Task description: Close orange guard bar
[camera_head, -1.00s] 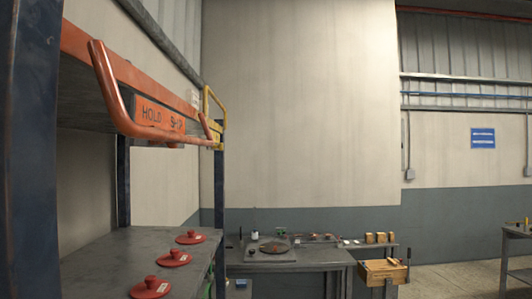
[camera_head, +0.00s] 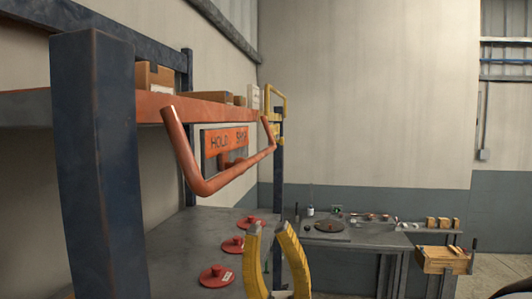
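The orange guard bar (camera_head: 232,174) is a U-shaped tube on the front of the upper shelf. Its two arms run down and outward from the orange shelf beam, and its long rail stands away from the shelf. An orange sign (camera_head: 227,141) reading "HOLD" and a second, unclear word shows behind it, within the U. My gripper (camera_head: 269,226) has two yellow fingers, apart and empty, pointing up at the lower middle. It appears below the bar in the picture and does not visibly touch it. The gripper's base is cut off by the lower edge.
A dark blue rack post (camera_head: 98,165) stands close at left. Red knobbed discs (camera_head: 217,275) lie on the lower shelf, and boxes (camera_head: 154,77) on the upper. A yellow bracket (camera_head: 276,103) is at the rack's far end. A workbench (camera_head: 350,238) and wooden crate (camera_head: 443,260) stand behind.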

